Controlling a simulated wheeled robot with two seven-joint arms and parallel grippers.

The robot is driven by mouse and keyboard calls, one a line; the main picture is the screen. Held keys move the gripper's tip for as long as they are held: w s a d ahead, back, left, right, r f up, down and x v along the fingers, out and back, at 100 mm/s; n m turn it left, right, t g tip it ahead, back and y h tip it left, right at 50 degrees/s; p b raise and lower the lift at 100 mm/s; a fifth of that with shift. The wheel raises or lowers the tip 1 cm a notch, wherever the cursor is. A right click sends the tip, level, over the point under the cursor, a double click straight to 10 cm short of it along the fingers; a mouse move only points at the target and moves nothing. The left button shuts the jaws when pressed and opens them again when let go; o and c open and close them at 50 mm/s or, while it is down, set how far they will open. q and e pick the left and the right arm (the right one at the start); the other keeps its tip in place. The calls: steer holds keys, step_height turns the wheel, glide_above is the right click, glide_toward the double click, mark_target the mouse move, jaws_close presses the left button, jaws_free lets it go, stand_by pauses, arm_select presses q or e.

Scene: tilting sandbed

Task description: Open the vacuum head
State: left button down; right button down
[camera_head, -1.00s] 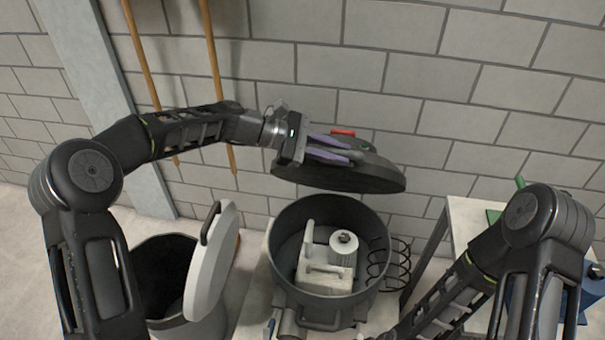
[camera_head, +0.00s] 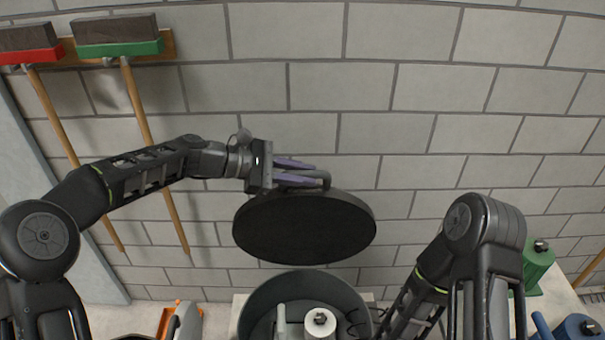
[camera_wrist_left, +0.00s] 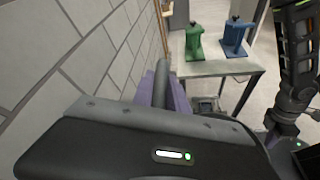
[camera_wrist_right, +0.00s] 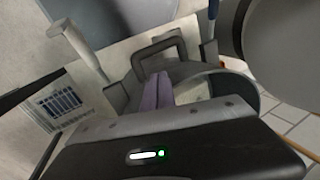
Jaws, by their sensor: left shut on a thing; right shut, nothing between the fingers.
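The vacuum head (camera_head: 305,228) is a dark round lid, tilted up with its flat black face toward me in the head view. It hangs above and apart from the grey vacuum drum (camera_head: 262,305), whose open top shows a white motor part (camera_head: 320,322). My left gripper (camera_head: 316,176) is shut on the head's bar handle at the top edge; its purple fingers also grip the grey bar in the left wrist view (camera_wrist_left: 161,85). My right gripper (camera_wrist_right: 158,92) is shut and empty, close to a dark loop handle (camera_wrist_right: 160,48) in the right wrist view; contact is unclear.
A block wall stands close behind the lid. Two brooms (camera_head: 150,150) hang at left. A table (camera_wrist_left: 220,68) at the right carries a green tool (camera_wrist_left: 195,42) and a blue one (camera_wrist_left: 235,38). The lower part of the drum is out of the head view.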

arm_select(q)
steer(key=shift+w+a+f, duration=0.1)
steer(key=shift+a+f, duration=0.05)
steer(key=shift+f, duration=0.1)
steer(key=c, duration=1.5)
jaws_free()
steer(key=shift+w, duration=0.1)
steer(key=shift+o, duration=0.9)
steer(key=shift+r, duration=0.15)
steer(key=b+v, duration=0.2)
steer(key=v, duration=0.4)
steer(key=shift+a, duration=0.35)
steer(key=shift+s+a+r, duration=0.2)
steer(key=shift+a+r, duration=0.1)
steer(key=shift+a, duration=0.1)
steer(key=shift+s+f, duration=0.1)
